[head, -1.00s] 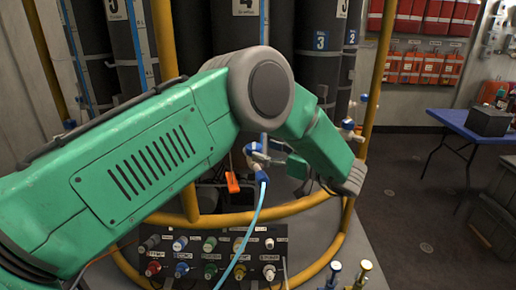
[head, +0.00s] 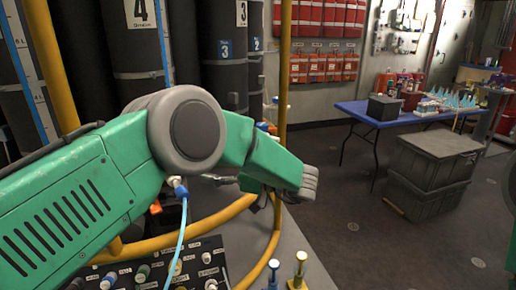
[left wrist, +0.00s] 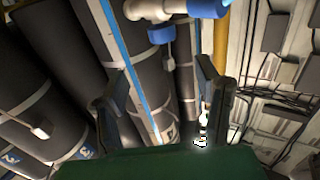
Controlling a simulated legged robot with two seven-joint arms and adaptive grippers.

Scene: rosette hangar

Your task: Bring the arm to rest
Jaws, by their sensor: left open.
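My green left arm (head: 70,200) comes in from the left of the head view, bends at a grey round joint (head: 187,128) and runs on right to a grey end (head: 309,181). I cannot make out its gripper clearly there. In the left wrist view my left gripper (left wrist: 160,75) has its two dark fingers wide apart, with nothing between them. Dark cylinders (left wrist: 50,110) and a blue-and-white fitting (left wrist: 160,25) show beyond the fingers; I cannot tell the distance. My right gripper is in neither view.
Yellow rails (head: 284,60) stand around the dark cylinders and a labelled connector panel (head: 150,268) below the arm. A light-blue hose (head: 181,240) hangs in front. A blue table (head: 355,113) and stacked grey cases (head: 430,170) stand at right. Dark floor between is clear.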

